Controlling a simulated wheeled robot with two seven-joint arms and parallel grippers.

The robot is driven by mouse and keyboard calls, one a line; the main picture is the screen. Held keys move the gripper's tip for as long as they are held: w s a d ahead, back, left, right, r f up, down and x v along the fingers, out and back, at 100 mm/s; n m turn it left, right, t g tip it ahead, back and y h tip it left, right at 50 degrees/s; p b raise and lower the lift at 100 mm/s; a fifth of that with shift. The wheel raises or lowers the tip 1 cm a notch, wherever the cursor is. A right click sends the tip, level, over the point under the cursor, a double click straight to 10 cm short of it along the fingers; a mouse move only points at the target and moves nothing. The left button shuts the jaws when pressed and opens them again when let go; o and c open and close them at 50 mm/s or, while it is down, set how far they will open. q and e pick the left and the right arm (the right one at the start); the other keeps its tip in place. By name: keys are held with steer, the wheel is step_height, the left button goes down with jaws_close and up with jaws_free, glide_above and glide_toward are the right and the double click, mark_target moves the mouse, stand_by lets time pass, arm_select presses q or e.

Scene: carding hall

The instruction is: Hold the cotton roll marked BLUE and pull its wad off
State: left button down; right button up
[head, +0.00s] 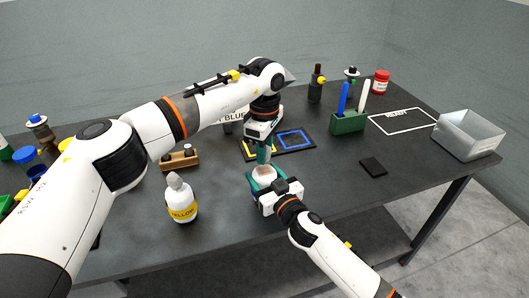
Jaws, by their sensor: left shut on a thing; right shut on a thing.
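A white cotton roll (263,173) stands near the table's front middle, mostly hidden by my grippers; no marking on it can be read. My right gripper (262,183), coming from the lower right, is shut around its body. My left gripper (264,158) points down from above, shut at its top, where the wad would be; the wad itself is hidden between the fingers. A similar roll marked YELLOW (181,204), with a white wad on top, stands upright to the left, untouched. A card reading BLUE (235,115) shows partly behind my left arm.
A dark board with yellow and blue squares (294,140) lies just behind the grippers.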

arm_select(q)
steer(key=shift+r, duration=1.6)
arm_select(e)
steer(key=shift+f, duration=0.1)
steer(key=o, duration=1.5)
steer(key=shift+c, duration=0.2)
